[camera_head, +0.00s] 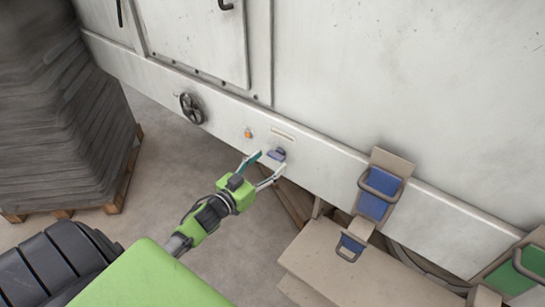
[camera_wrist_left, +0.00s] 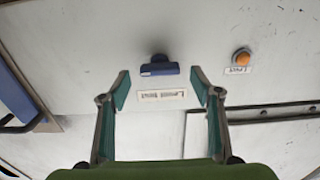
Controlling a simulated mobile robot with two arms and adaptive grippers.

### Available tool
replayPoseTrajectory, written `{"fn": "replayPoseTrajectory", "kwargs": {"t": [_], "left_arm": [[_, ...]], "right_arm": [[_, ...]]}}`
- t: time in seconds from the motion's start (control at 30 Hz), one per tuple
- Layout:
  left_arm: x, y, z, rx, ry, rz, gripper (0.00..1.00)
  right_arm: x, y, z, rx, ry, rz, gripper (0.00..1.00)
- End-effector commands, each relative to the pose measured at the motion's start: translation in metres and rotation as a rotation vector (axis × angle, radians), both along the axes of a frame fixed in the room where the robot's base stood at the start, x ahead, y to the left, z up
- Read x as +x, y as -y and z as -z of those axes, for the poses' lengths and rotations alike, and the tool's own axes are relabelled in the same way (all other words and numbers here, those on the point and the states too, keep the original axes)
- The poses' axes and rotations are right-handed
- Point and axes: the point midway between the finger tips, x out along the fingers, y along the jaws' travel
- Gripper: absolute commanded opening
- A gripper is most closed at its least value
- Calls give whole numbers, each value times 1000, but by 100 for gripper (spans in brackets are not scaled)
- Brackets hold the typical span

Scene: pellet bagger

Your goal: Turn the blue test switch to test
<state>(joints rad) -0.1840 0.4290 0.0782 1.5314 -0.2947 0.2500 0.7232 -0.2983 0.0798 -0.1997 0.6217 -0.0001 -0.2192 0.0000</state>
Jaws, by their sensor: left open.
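The blue test switch (camera_head: 276,154) sits on the white machine panel (camera_head: 330,165) in the head view. It also shows in the left wrist view (camera_wrist_left: 159,68) as a blue bar-shaped knob, with a printed label plate (camera_wrist_left: 162,95) beside it. My left gripper (camera_head: 262,166) is open, its two fingers pointing at the panel close to the switch. In the wrist view the fingertips (camera_wrist_left: 160,90) stand apart on either side of the label, with the switch just beyond them. I cannot tell whether they touch the panel. The switch's set position is not readable. My right gripper is not in view.
An orange button (camera_head: 248,133) and a dark handwheel (camera_head: 191,108) sit left of the switch. A blue-handled bracket (camera_head: 377,205) and a beige box (camera_head: 345,270) stand to the right. A stacked pallet (camera_head: 60,110) is at left. Floor between is clear.

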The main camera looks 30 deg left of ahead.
Motion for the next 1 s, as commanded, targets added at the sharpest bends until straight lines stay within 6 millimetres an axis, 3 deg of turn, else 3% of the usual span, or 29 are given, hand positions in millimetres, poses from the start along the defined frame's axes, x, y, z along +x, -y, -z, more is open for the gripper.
{"fn": "replayPoseTrajectory", "kwargs": {"t": [0.2,0.57,0.7,1.0], "left_arm": [[22,2,-1,0,1,0,58],[26,2,1,0,0,0,58],[26,2,1,0,0,0,22],[25,2,1,13,1,0,20]], "right_arm": [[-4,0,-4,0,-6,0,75],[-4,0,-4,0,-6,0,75],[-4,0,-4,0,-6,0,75],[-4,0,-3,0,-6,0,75]]}}
